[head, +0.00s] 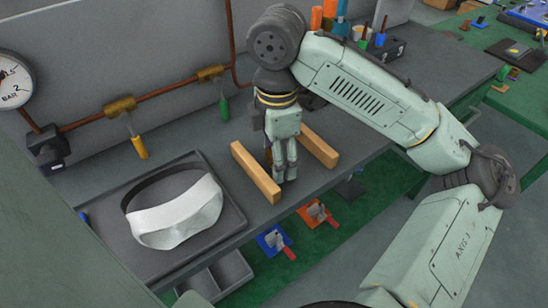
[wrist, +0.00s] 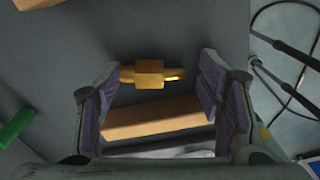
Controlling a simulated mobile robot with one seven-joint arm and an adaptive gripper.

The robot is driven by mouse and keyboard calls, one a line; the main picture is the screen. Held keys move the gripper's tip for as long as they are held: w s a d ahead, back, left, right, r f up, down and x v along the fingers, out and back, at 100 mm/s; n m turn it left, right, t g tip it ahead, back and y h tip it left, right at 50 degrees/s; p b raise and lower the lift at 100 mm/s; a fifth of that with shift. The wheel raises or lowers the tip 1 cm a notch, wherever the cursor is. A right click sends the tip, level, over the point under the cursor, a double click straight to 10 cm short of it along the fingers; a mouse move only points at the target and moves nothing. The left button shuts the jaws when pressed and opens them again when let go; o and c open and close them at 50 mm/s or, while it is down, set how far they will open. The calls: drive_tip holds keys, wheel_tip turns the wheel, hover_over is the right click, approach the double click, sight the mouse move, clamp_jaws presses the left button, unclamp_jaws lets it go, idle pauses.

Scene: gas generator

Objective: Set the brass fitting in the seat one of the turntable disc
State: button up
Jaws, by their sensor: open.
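In the wrist view the brass fitting (wrist: 150,74), a gold bar with a square middle block, lies on the grey bench top. My gripper (wrist: 160,68) is open, with one finger near each end of the fitting. I cannot tell whether either finger touches it. In the head view my gripper (head: 284,178) points down at the bench between two wooden blocks, and it hides the fitting there. I cannot make out the turntable disc or its seat one in either view.
One wooden block (head: 256,172) lies left of my gripper and another wooden block (head: 319,146) lies right. A dark tray (head: 232,222) holds a white visor (head: 178,217). A copper pipe (head: 165,93) with coloured valve handles runs behind. Cables (wrist: 285,82) lie right in the wrist view.

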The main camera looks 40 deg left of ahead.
drive_tip(key=shift+c, duration=0.5)
drive_tip(key=c, duration=1.3)
drive_tip(key=shift+o, duration=0.2)
drive_tip(key=shift+r, duration=0.6)
wheel_tip(320, 180, up, 2)
drive_tip(key=shift+r+b, duration=0.15)
drive_tip(key=shift+b, duration=0.15)
drive_tip(key=s+d, duration=0.1)
drive_tip(key=s, duration=0.3)
drive_tip(key=s+d+r+b, duration=0.1)
drive_tip(key=s, duration=0.4)
drive_tip(key=s+d+b, duration=0.1)
drive_tip(key=s, duration=0.4)
drive_tip(key=shift+s+d+r, duration=0.1)
drive_tip(key=shift+d+r, duration=0.05)
drive_tip(key=shift+d, duration=0.25)
drive_tip(key=shift+s+d+r, duration=0.1)
drive_tip(key=shift+s+d, duration=0.1)
drive_tip(key=shift+s, duration=0.45)
drive_tip(key=shift+s, duration=0.1)
